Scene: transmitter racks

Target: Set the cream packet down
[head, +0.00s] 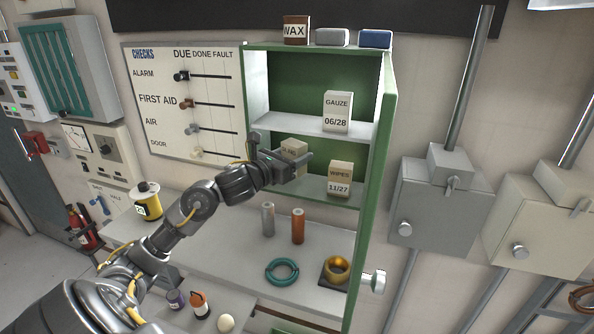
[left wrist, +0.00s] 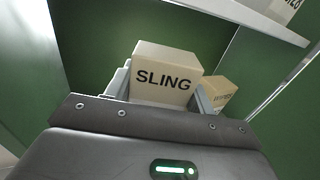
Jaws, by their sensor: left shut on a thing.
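The cream packet (left wrist: 165,75), marked SLING, sits between the fingers of my left gripper (left wrist: 162,92) in the left wrist view. In the head view my left gripper (head: 282,165) is shut on this packet (head: 293,149) inside the open green cabinet (head: 391,100), at the left of the lower shelf (head: 315,190). The gripper partly hides the packet's lower part, and I cannot tell whether it touches the shelf. A WIPES packet (head: 340,177) stands on the same shelf to the right. My right gripper is not in view.
A GAUZE packet (head: 337,112) stands on the shelf above. A wax tin (head: 296,30) and two boxes are on the cabinet top. The counter below holds two cylinders (head: 298,226), a teal ring (head: 282,272) and a gold ring (head: 337,268).

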